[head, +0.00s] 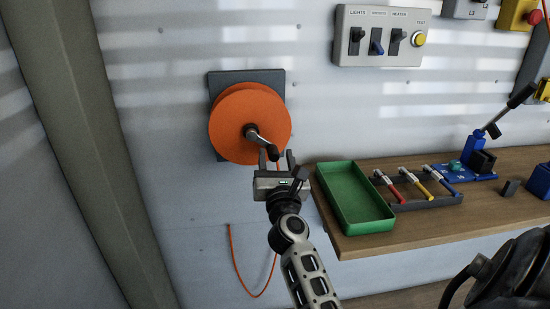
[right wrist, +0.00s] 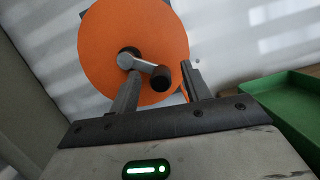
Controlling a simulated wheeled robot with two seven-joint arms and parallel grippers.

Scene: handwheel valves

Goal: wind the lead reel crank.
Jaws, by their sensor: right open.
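The lead reel is an orange disc (head: 232,120) on a dark plate on the wall, left of the bench; it also shows in the right wrist view (right wrist: 110,35). Its crank (head: 257,136) is a short grey arm from the dark hub, pointing down and right, with a dark knob (right wrist: 161,77) at its end. My right gripper (head: 276,158) is open at the crank's lower right end. In the right wrist view the knob appears between its two fingers (right wrist: 160,82); I see no grip on it. My left gripper is not in view.
An orange lead (head: 234,262) hangs below the reel. A wooden bench (head: 400,228) right of my gripper bears a green tray (head: 350,206), a rack of coloured-handled tools (head: 430,198) and a blue lever device (head: 478,168). A switch panel (head: 382,55) is above. A dark rounded shape fills the lower right corner.

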